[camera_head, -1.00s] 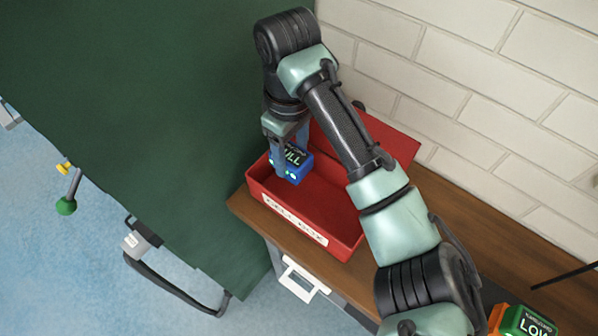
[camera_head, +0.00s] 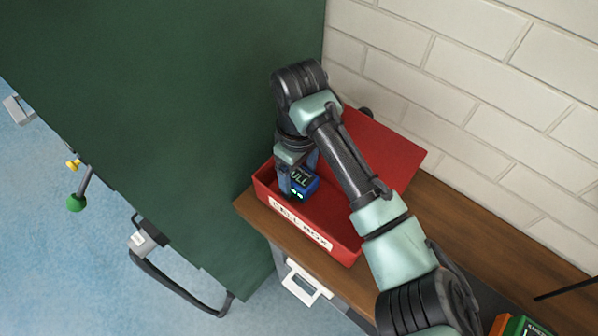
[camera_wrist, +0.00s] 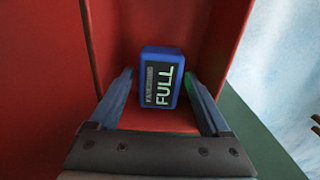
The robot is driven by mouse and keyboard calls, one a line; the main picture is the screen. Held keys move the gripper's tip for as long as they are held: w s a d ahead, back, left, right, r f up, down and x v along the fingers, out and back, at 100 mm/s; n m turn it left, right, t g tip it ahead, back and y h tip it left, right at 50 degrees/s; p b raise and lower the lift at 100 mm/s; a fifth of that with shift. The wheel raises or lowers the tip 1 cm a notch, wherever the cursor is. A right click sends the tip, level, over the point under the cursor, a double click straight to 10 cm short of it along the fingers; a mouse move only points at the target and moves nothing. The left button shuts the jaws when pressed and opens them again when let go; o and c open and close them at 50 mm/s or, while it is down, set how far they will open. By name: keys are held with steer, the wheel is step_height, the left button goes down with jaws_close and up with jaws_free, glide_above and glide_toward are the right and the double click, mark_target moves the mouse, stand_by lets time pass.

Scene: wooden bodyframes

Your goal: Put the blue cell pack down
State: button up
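The blue cell pack (camera_head: 303,184), with a dark label reading FULL, is inside the red cell box (camera_head: 341,247). In the wrist view the pack (camera_wrist: 163,78) stands between my two fingers, label facing the camera. My gripper (camera_head: 299,174) reaches down into the left part of the box. The wrist view shows my gripper (camera_wrist: 159,76) open around the pack, with a narrow red gap at the left finger; the right finger is very close to the pack. The pack appears at the box floor, but its underside is hidden.
The box stands on a wooden bench (camera_head: 254,217) with its red lid (camera_head: 385,150) raised toward the brick wall (camera_head: 450,75). A dark green panel (camera_head: 170,100) is close on the left. A green and orange pack (camera_head: 510,326) shows at the lower right.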

mark_target(299, 176)
steer(key=shift+o, duration=0.2)
steer(key=shift+r, duration=0.1)
step_height(299, 176, up, 12)
steer(key=shift+p, duration=0.35)
stand_by(0.6)
